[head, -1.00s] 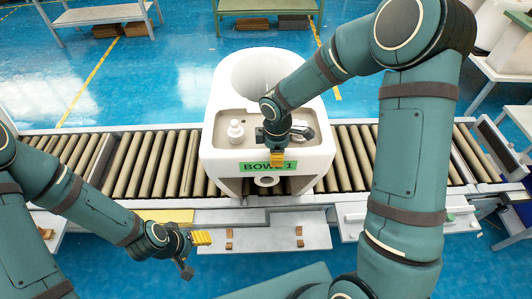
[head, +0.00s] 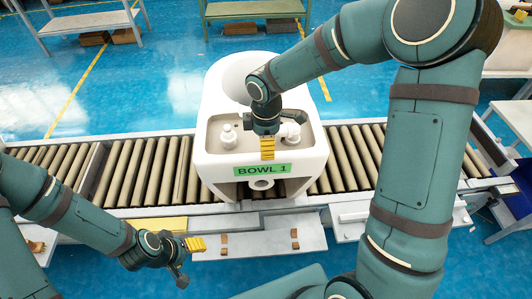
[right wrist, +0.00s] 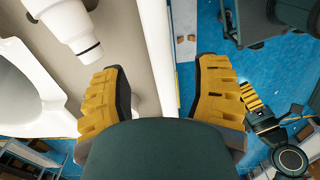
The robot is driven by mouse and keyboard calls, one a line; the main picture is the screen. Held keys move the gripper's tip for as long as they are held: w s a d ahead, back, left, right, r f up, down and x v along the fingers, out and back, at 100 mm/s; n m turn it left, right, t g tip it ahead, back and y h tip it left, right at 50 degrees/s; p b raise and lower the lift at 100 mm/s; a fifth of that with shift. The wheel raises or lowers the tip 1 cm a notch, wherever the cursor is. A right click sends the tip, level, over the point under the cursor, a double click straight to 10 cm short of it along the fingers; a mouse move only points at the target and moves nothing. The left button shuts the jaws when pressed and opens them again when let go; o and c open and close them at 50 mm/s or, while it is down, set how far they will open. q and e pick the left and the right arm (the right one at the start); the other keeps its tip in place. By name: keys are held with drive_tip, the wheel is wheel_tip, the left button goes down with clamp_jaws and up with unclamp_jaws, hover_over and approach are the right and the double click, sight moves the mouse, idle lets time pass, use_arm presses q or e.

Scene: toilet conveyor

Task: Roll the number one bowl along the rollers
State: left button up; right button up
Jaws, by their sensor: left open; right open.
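The number one bowl (head: 215,165) is a white toilet with a green "BOWL 1" label (head: 262,170) on its near face. It stands upright on the conveyor rollers (head: 140,170). My right gripper (head: 267,152) points down at the near wall of its open tank, just above the label. In the right wrist view the open fingers (right wrist: 162,92) lie on either side of the white tank rim (right wrist: 157,45), one over the inside and one over the outside. Contact cannot be told. My left gripper (head: 190,262) is open and empty, in front of the conveyor at lower left.
White fittings (head: 228,136) stand in the tank; one also shows in the right wrist view (right wrist: 68,25). Free rollers (head: 350,150) lie on both sides of the bowl. A metal ledge (head: 260,238) runs along the near side. Shelves (head: 85,22) stand at the back.

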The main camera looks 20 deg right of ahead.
wheel_tip(320, 180, up, 5)
drive_tip(key=shift+r, duration=0.15)
idle(0.3)
